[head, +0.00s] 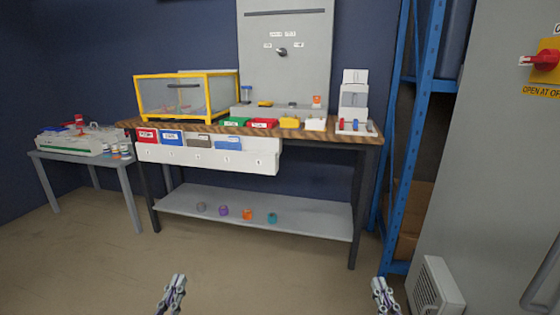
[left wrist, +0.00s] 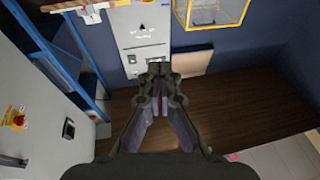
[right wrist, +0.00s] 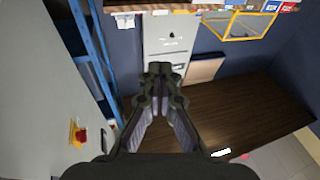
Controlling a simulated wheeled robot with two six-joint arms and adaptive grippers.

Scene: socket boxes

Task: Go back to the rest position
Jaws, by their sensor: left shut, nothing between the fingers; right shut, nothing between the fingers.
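My left gripper (head: 179,278) shows at the bottom edge of the head view, left of the middle. It points up into the picture, is shut and holds nothing. In the left wrist view its fingertips (left wrist: 160,68) are together with nothing between them. My right gripper (head: 379,282) is at the bottom edge of the head view, right of the middle. It is also shut and empty, and its fingertips (right wrist: 160,70) meet in the right wrist view. Both grippers are apart from each other and appear to be in front of the workbench (head: 365,140), touching nothing.
The bench carries a yellow-framed clear box (head: 172,98), several small coloured bins and a white stand (head: 354,98). Its lower shelf (head: 320,215) holds several small round parts. A side table (head: 125,165) stands left; a blue rack (head: 402,150) and grey cabinet (head: 480,150) stand right. Open floor lies in front.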

